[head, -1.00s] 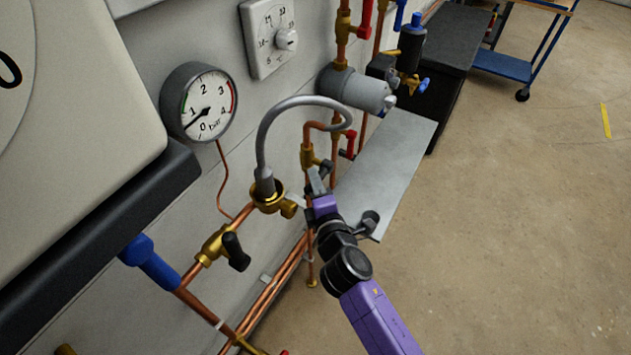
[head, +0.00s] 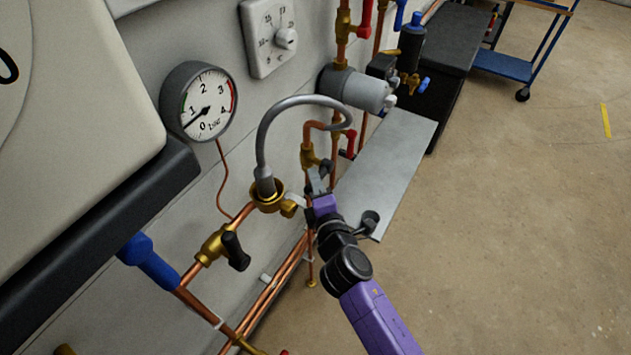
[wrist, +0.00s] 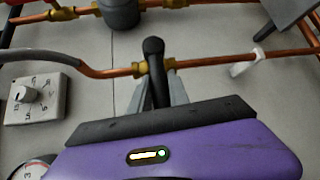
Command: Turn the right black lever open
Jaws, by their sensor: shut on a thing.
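The right black lever (wrist: 153,72) stands between my gripper's two grey fingers in the wrist view, on a brass valve (wrist: 140,68) in a copper pipe. My gripper (wrist: 158,88) is shut on it. Another black lever (head: 235,250) sits on a brass valve (head: 212,245) to the left, apart from my gripper.
A grey braided hose (head: 265,140) loops close above my gripper. A pressure gauge (head: 200,100) and a dial thermostat (head: 268,37) are on the wall. A red lever valve (head: 349,143) and a grey shelf (head: 390,165) lie just beyond. The floor at right is clear.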

